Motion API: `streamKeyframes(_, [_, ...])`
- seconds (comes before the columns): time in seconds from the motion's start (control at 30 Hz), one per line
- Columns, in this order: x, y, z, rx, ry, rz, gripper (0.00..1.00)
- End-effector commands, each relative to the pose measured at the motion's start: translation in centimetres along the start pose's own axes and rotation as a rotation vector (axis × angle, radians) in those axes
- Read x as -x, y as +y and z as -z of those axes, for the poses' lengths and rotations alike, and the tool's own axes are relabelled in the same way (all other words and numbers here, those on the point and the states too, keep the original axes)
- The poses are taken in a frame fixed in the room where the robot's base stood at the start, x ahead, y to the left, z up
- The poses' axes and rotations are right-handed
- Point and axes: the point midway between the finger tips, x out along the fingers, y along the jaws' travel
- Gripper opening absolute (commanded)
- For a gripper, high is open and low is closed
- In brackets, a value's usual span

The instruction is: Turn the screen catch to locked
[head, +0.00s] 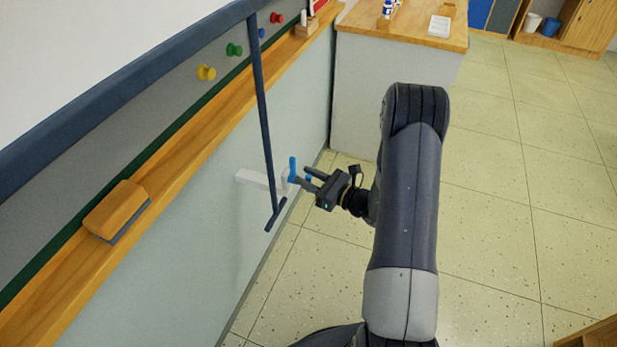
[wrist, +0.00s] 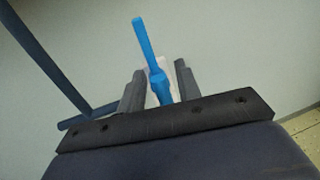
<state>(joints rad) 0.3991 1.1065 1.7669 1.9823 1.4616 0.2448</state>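The screen catch has a blue lever (head: 292,168) on a pale mount (head: 253,178) that sticks out from the wall below the ledge. In the wrist view the blue lever (wrist: 149,50) points up and slightly left. My gripper (head: 301,177) is at the catch, and in the wrist view its two fingers (wrist: 158,88) stand on either side of the lever's lower part. Narrow gaps seem to show between fingers and lever, so it looks open around it. The pale mount shows partly behind the lever; the fingers hide the rest.
A dark rod (head: 264,120) with a crossbar at its lower end hangs from the screen's dark bar, just left of the catch. A wooden ledge (head: 165,140) holds an eraser (head: 117,208). A cabinet (head: 385,100) stands behind.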

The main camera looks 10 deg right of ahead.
Motion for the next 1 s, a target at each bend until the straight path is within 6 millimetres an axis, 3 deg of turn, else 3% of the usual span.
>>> streamKeyframes(0.23, [-0.06,-0.01,0.01,-0.001,0.000,0.001,0.32])
streamKeyframes(0.63, [-0.03,-0.01,0.02,-0.001,0.000,0.001,0.00])
streamKeyframes(1.0, [-0.02,-0.02,0.03,-0.001,0.001,0.001,0.00])
